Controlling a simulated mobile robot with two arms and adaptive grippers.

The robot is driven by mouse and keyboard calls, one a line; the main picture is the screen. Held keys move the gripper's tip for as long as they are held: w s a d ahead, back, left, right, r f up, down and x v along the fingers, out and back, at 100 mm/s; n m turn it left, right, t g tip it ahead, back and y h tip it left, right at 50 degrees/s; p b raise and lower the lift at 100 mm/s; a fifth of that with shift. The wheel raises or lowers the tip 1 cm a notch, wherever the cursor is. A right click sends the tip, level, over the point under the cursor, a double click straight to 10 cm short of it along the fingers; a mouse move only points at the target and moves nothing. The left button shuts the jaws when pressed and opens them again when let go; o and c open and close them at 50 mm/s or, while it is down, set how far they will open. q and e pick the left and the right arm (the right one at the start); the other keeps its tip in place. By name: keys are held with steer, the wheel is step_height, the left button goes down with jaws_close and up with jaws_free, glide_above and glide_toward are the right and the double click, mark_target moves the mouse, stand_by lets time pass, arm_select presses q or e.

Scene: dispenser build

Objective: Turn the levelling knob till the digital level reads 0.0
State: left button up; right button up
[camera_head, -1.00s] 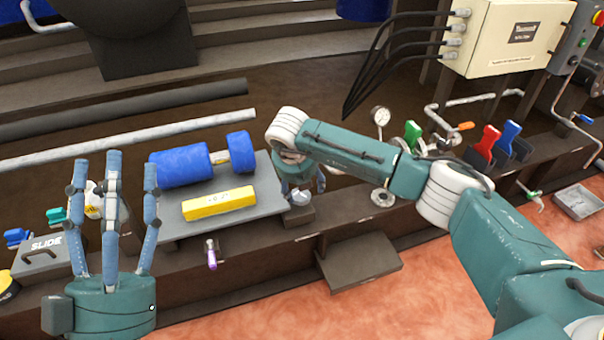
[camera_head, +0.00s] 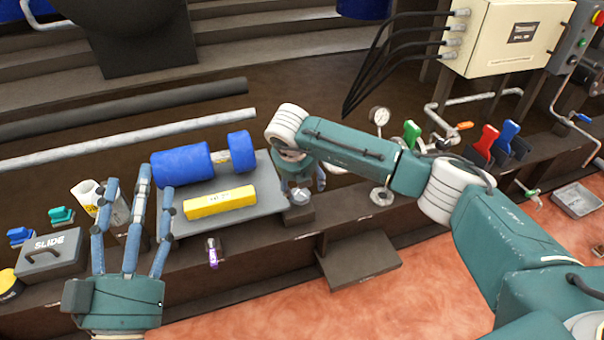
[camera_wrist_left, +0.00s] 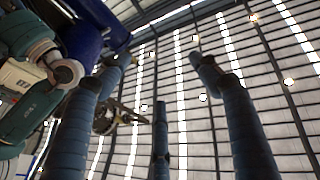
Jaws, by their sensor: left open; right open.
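The yellow digital level (camera_head: 220,202) lies on a grey plate (camera_head: 262,182), in front of a blue cylinder. Its display is too small to read. A silver round knob (camera_head: 299,196), apparently the levelling knob, stands at the plate's right front corner. My right gripper (camera_head: 302,188) points down over this knob with its fingers spread. The arm hides part of the hand, and I cannot tell whether a finger touches the knob. My left gripper (camera_head: 140,185) is open and empty, fingers pointing up, left of the plate. Its fingers also show in the left wrist view (camera_wrist_left: 160,95).
The blue cylinder (camera_head: 182,166) lies on the back of the plate. A purple-handled valve (camera_head: 213,252) hangs at the bench front. A grey SLIDE box (camera_head: 50,252) and a white holder (camera_head: 88,195) stand at the left. A pressure gauge (camera_head: 379,115) rises behind my right arm.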

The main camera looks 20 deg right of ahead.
arm_select(q)
steer(key=s+a+f+g+y+p, duration=0.1)
steer(key=f+g, duration=0.3)
steer(key=f, duration=0.5)
steer(key=s+a+f+g+y+p, duration=0.2)
steer(key=f+g, duration=0.3)
steer(key=f, duration=0.5)
steer(key=shift+a+f+g+y+p, duration=0.15)
steer(key=shift+f+g+y+p, duration=0.15)
arm_select(e)
steer(key=shift+v, duration=2.3)
steer(key=shift+s+d, duration=0.15)
arm_select(q)
steer(key=shift+w+r, duration=0.25)
steer(key=shift+r, duration=0.15)
arm_select(e)
steer(key=v, duration=1.2)
